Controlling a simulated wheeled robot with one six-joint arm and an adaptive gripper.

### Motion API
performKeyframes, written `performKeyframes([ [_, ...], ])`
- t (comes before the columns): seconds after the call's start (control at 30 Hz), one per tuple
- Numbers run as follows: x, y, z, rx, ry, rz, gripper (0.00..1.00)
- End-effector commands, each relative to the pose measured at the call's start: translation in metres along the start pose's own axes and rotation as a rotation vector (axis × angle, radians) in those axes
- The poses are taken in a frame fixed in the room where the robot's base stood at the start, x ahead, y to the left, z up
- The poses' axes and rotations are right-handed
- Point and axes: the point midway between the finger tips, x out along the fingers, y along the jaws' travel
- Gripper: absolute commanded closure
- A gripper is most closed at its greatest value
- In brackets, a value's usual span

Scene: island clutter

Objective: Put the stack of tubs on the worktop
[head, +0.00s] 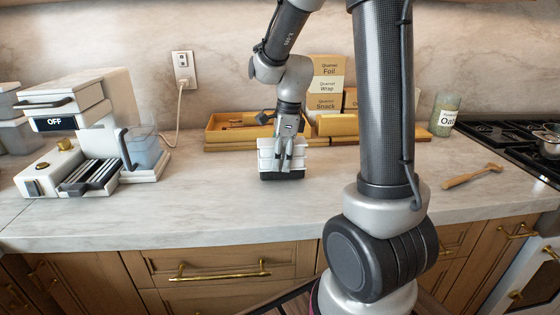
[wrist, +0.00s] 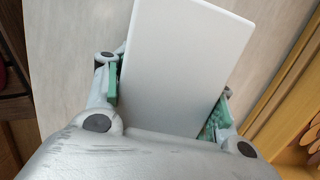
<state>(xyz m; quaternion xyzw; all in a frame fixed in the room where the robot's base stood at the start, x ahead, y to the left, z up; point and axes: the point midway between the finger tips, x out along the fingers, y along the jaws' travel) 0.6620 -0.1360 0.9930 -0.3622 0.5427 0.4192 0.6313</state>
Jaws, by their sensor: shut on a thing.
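The stack of tubs (head: 267,160) is a short pile of white-lidded boxes with a dark bottom layer. It is at the worktop (head: 230,205), in front of the wooden tray. I cannot tell whether its base touches the worktop. My gripper (head: 284,165) points down over the stack and is shut on it. In the wrist view the white top lid (wrist: 180,65) lies between my two green-padded fingers. The far sides of the tubs are hidden.
A wooden tray (head: 222,135) and stacked boxes (head: 326,85) stand behind the stack. A wooden spoon (head: 472,176), a jar (head: 444,115) and a stove (head: 510,140) are at right. The worktop between machine and stack is clear.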

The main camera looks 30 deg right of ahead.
Motion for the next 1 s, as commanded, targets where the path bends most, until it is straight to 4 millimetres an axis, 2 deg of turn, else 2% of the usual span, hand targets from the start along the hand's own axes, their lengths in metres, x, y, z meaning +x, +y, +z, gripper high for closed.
performKeyframes([
  [0.1, 0.009, 0.0, -0.002, 0.001, 0.0, 0.0, 0.75],
  [0.37, 0.009, 0.0, -0.002, 0.0, 0.0, -0.001, 0.75],
  [0.4, 0.01, 0.0, -0.002, 0.0, 0.0, 0.0, 0.44],
  [0.53, 0.01, 0.0, -0.002, 0.0, 0.0, -0.001, 0.22],
  [0.87, 0.009, 0.0, -0.001, 0.0, 0.0, -0.001, 0.22],
  [1.0, -0.004, -0.001, -0.001, 0.0, -0.001, -0.005, 0.22],
])
